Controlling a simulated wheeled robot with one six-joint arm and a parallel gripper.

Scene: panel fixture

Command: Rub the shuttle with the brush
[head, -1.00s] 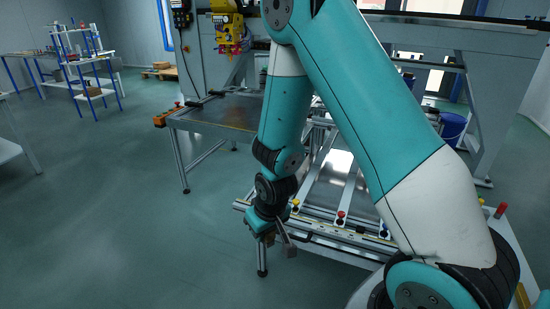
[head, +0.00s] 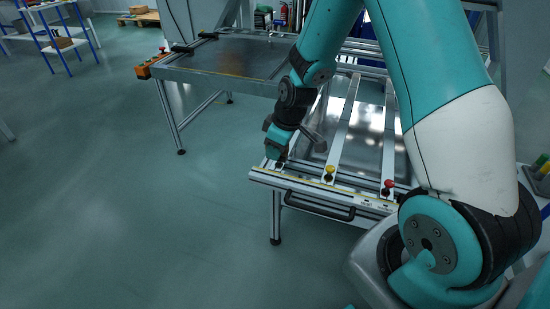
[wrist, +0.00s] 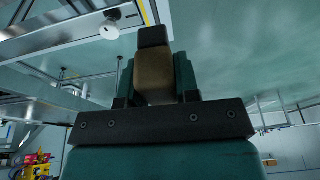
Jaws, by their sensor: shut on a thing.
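My gripper (head: 279,160) is low over the left end of the fixture's front rail (head: 300,184) in the head view. In the wrist view its teal jaws (wrist: 155,72) are shut on a brown block with a dark end (wrist: 154,68), which I take to be the brush. In the head view the brush is hard to make out against the gripper. I cannot tell whether it touches the rail. The shuttle cannot be picked out with certainty. A yellow knob (head: 329,171) and a red knob (head: 388,185) stand on the rail, right of my gripper.
A black handle (head: 320,207) runs along the front of the fixture. Shiny panels (head: 363,140) lie between its rails. A dark-topped table (head: 225,57) stands behind to the left. A pale round piece (wrist: 108,29) shows upper left in the wrist view.

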